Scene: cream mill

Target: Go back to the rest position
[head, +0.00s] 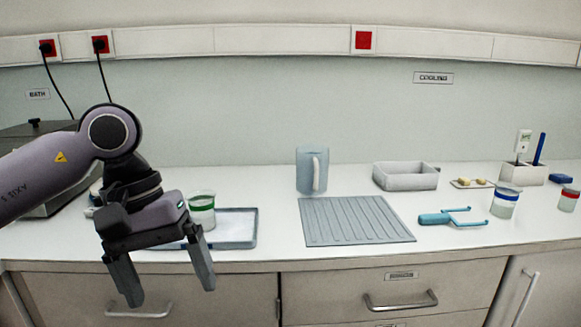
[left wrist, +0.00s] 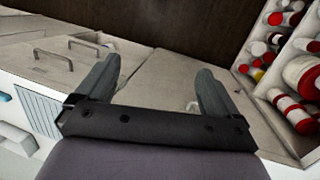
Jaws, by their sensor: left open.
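My left gripper (head: 166,282) hangs in front of the counter's front edge at the left of the head view, its fingers pointing down. It is open, with nothing between its fingers. In the left wrist view the open fingers (left wrist: 155,85) show with drawer fronts, floor and a rack of bottles beyond them. Behind the gripper, a beaker with a green band (head: 202,211) stands at a shallow tray (head: 235,241), partly hidden by my arm. My right gripper is in neither view.
A ribbed grey mat (head: 355,220) lies mid-counter, with a jug (head: 306,170) behind it. A blue tong-like tool (head: 453,217), a blue-banded beaker (head: 505,203), a red-banded beaker (head: 568,200) and a grey bin (head: 405,176) stand right. Bottles with red caps (left wrist: 290,95) fill a rack at right.

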